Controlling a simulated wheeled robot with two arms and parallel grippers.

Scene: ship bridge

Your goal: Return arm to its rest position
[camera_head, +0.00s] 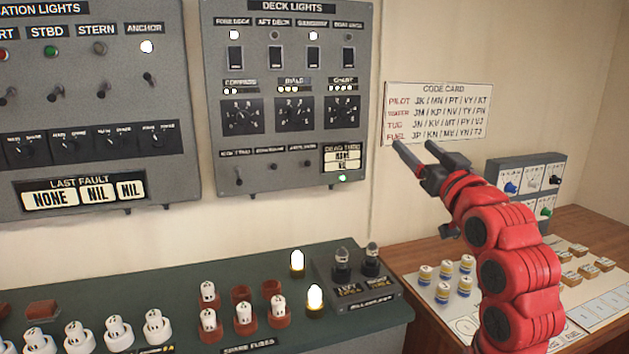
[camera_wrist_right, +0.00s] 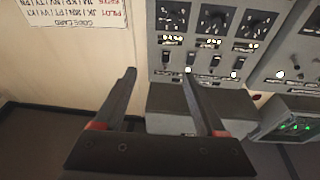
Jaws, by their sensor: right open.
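My right arm is red with black joints and rises from the lower right in the head view. My right gripper (camera_head: 413,154) is raised in front of the wall, by the lower left of the code card (camera_head: 438,113). Its two dark fingers point up and left, apart, with nothing between them. In the right wrist view, the right gripper (camera_wrist_right: 160,95) is also open and empty, with the deck lights panel (camera_wrist_right: 225,35) beyond its fingers. My left arm and gripper do not show in either view.
The deck lights panel (camera_head: 285,95) and another panel (camera_head: 90,110) hang on the wall. A green counter (camera_head: 150,265) bears several white fuses and two lit bulbs. A wooden desk (camera_head: 420,255) at right holds small jars (camera_head: 442,292) and a grey switch box (camera_head: 530,180).

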